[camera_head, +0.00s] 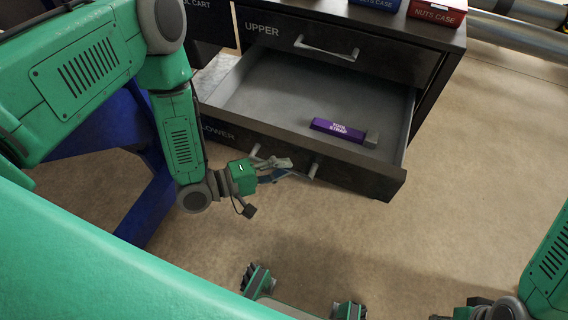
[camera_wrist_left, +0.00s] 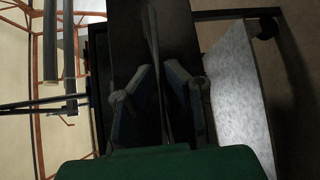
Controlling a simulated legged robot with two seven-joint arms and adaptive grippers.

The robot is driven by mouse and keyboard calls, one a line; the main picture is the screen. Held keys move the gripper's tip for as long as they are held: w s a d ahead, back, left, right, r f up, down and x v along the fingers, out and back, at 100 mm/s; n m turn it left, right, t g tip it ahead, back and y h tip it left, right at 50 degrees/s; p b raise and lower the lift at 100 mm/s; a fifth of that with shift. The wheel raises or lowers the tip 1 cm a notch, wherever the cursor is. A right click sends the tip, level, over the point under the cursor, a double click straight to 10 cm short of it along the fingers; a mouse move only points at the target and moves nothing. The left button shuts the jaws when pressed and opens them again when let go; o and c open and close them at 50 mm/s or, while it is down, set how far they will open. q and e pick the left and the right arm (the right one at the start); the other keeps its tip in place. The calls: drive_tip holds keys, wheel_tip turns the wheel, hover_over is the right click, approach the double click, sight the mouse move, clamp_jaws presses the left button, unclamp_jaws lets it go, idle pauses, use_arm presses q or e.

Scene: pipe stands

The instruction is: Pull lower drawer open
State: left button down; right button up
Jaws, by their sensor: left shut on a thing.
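The cabinet's lower drawer (camera_head: 382,182), marked LOWER, is pulled well out, and its grey inside shows in the head view. My left gripper (camera_head: 280,168) is at the drawer's front, shut on the bar handle (camera_head: 313,170). The fingers hide the middle of the handle, but both end posts show. In the left wrist view the two fingers of my left gripper (camera_wrist_left: 160,100) close on the handle bar (camera_wrist_left: 153,38), in front of the dark drawer face.
A purple tool strap box (camera_head: 337,130) with a grey end lies in the open drawer. The upper drawer (camera_head: 340,50) above is shut. A red nuts case (camera_head: 437,12) and a blue case stand on the cabinet top. Bare floor (camera_head: 470,180) lies to the right.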

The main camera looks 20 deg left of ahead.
use_arm(q)
drive_tip(key=shift+s+a+f, duration=0.1)
drive_tip(key=shift+f, duration=0.05)
drive_tip(key=c, duration=1.5)
unclamp_jaws()
drive_tip(key=shift+c, duration=0.2)
drive_tip(key=v, duration=1.2)
